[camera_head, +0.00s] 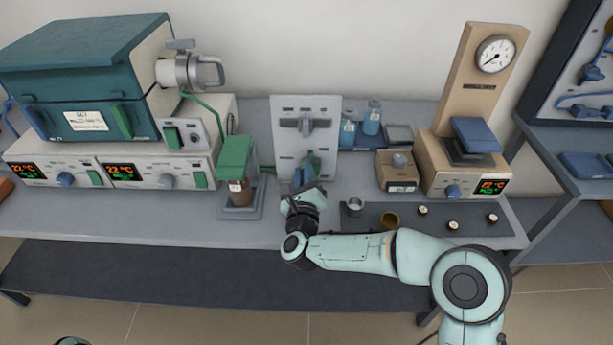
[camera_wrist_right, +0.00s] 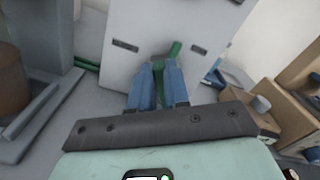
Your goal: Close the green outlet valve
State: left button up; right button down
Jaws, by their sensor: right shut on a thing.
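The green outlet valve (camera_head: 314,160) is low on the front of the grey upright panel (camera_head: 289,134), partly hidden behind my right gripper in the head view. My right gripper (camera_head: 304,176) reaches it from the front. In the right wrist view, the blue fingers of my right gripper (camera_wrist_right: 158,80) are shut on the green valve handle (camera_wrist_right: 174,50), one on each side. The handle's upper end sticks out above the fingers, tilted to the right. Its lower part is mostly hidden between the fingers. My left gripper is out of view.
A brown jar stands under a green-topped stand (camera_head: 236,158) left of the panel. Blue bottles (camera_head: 371,118), a small grey-brown box (camera_head: 397,170) and a gauge stand (camera_head: 462,150) are to the right. Small cups and pieces lie on a dark mat (camera_head: 479,232) at the bench front.

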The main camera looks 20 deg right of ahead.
jog(key=shift+a+f+n, duration=0.1)
jog(key=shift+f+n, duration=0.05)
jog(key=shift+n, duration=0.45)
jog(key=n, duration=0.2)
jog(key=shift+a+f+n+b, duration=0.25)
jog(key=shift+n+b, duration=0.05)
jog(key=shift+b, duration=0.05)
jog(key=n, duration=0.2)
jog(key=shift+w+a+f+n, duration=0.1)
jog(key=shift+a+f+n, duration=0.1)
jog(key=shift+n, duration=0.2)
jog(key=shift+f+n, duration=0.25)
jog(key=shift+n, duration=0.95)
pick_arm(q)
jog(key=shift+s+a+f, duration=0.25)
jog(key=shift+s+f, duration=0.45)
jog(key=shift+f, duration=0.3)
pick_arm(e)
jog(key=shift+f+n, duration=0.3)
jog(key=shift+n, duration=0.9)
jog(key=c, duration=1.1)
grip_release()
